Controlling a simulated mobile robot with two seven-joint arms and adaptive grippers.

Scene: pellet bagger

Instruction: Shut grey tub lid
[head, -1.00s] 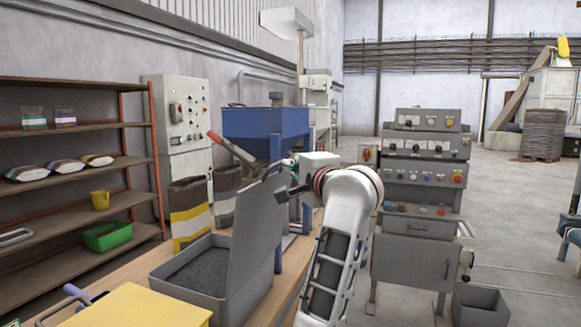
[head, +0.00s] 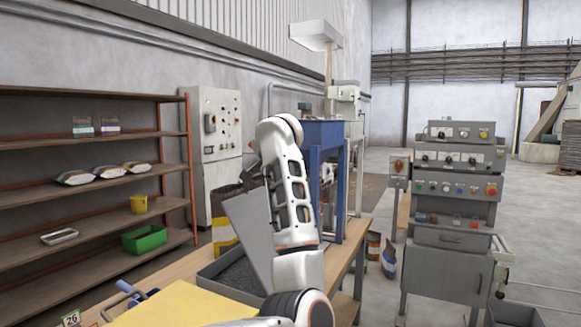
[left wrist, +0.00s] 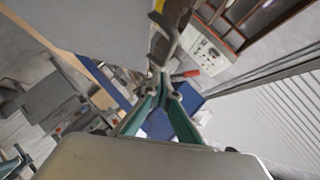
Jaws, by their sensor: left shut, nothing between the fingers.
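The grey tub (head: 212,285) stands on the bench, partly hidden by my arm, with dark pellets inside. Its grey lid (head: 243,228) is raised and tilts left over the tub, its right part hidden behind my arm. My left gripper (head: 250,168) is at the lid's upper edge; contact cannot be told. In the left wrist view the lid (left wrist: 85,28) fills the upper left as a grey plate. The teal fingers of my left gripper (left wrist: 160,76) are shut and empty beside it. My right gripper is not in view.
A yellow-topped box (head: 180,305) stands in front of the tub on the wooden bench (head: 338,265). A brown and yellow sack (head: 224,232) stands behind the tub. A blue hopper frame (head: 326,140) rises beyond my arm. A grey control console (head: 452,210) stands to the right.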

